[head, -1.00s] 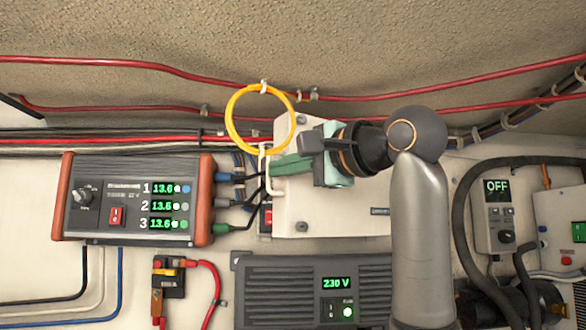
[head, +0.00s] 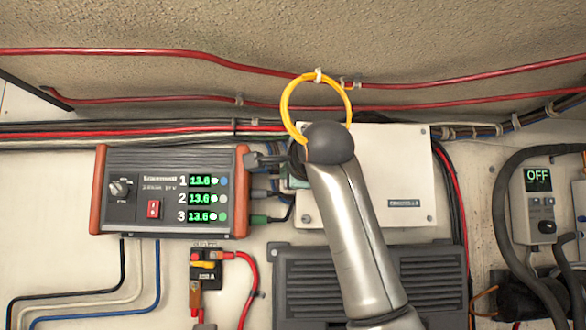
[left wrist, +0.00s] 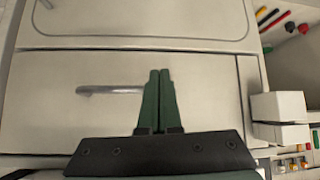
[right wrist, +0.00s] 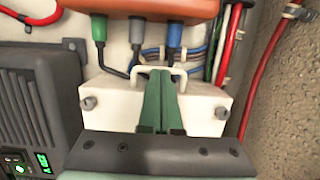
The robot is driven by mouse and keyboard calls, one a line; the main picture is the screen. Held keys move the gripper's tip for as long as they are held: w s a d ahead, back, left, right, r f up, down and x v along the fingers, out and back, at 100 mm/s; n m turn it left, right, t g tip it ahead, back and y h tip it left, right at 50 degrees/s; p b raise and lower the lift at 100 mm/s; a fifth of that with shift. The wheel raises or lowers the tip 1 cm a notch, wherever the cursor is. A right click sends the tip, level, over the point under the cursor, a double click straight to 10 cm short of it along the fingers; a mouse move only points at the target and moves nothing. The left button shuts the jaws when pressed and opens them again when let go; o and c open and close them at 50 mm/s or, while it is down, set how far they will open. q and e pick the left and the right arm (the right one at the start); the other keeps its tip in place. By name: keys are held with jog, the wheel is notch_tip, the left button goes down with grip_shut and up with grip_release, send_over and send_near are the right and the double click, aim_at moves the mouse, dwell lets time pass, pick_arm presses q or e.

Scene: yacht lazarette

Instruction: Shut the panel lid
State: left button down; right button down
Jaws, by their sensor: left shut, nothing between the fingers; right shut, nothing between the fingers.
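The panel (head: 395,165) is a white box on the wall with a dark label near its lower right corner. My right arm covers its left part in the head view. The panel's pale face (right wrist: 108,108) also shows in the right wrist view, with a white loop handle (right wrist: 137,78) and a round screw at each side. My right gripper (right wrist: 161,72) is shut and empty, its green fingertips at the handle; I cannot tell whether they touch it. How far the lid stands open cannot be told. My left gripper (left wrist: 160,72) is shut and empty.
A grey charger with orange ends (head: 170,205) sits left of the panel, its cables running close to it. A yellow ring (head: 286,100) hangs above. A dark ribbed unit (head: 300,285) is below. A cabinet front with a bar handle (left wrist: 105,90) faces my left gripper.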

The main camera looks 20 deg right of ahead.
pick_arm(q)
jog(key=shift+s, duration=0.2)
pick_arm(e)
jog(key=shift+w+r+h, duration=0.2)
jog(key=shift+w+h, duration=0.05)
jog(key=shift+h, duration=0.05)
pick_arm(q)
jog(key=shift+r, duration=0.1)
pick_arm(e)
jog(key=shift+d, duration=0.15)
pick_arm(q)
jog(key=shift+a, duration=0.1)
pick_arm(e)
jog(key=shift+m, duration=0.3)
